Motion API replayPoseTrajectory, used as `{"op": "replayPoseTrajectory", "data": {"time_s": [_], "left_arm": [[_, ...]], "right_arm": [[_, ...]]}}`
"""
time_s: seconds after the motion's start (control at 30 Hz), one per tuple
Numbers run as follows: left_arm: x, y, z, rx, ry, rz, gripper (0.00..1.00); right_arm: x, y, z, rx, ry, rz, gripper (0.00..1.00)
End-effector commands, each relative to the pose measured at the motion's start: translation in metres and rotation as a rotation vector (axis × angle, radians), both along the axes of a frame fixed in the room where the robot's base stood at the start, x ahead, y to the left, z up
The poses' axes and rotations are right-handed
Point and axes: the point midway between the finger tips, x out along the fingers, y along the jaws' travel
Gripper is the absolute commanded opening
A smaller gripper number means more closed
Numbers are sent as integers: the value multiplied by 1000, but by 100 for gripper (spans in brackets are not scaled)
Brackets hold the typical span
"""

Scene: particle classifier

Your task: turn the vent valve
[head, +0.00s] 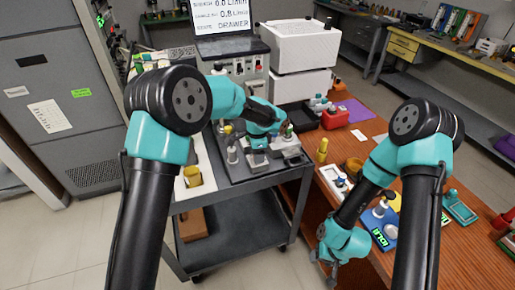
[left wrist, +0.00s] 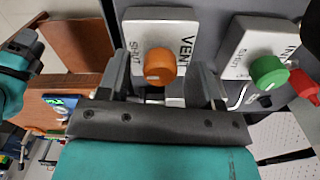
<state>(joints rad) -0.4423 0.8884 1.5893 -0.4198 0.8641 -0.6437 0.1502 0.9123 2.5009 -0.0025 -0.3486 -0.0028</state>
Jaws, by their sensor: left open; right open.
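The vent valve is an orange round knob (left wrist: 160,67) on a white plate (left wrist: 160,27) marked SHUT and VENT in the left wrist view. My left gripper (left wrist: 160,85) is open, with one dark finger on each side of the knob. I cannot tell whether either finger touches it. In the head view my left gripper (head: 257,156) is low over the grey equipment on the cart, and the orange knob cannot be made out there. My right gripper (head: 331,268) is open and away from the valve, in front of the wooden table.
A green knob (left wrist: 268,71) on another white plate sits right of the vent valve, with a red part (left wrist: 304,86) beside it. The grey cart (head: 235,235) stands left of the wooden table (head: 465,255). White boxes (head: 303,45) stand behind.

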Motion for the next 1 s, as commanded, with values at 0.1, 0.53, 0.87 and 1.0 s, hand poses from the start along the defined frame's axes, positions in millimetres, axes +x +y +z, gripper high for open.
{"op": "replayPoseTrajectory", "data": {"time_s": [0.1,0.53,0.87,1.0], "left_arm": [[0,0,4,-1,-1,0,59],[0,0,69,-1,-3,0,59],[1,0,133,-1,-4,0,59],[0,-1,156,-2,-2,0,59]], "right_arm": [[0,0,0,0,0,0,53],[0,0,0,0,0,0,53],[0,0,0,0,0,0,53],[0,0,0,0,0,0,53]]}}
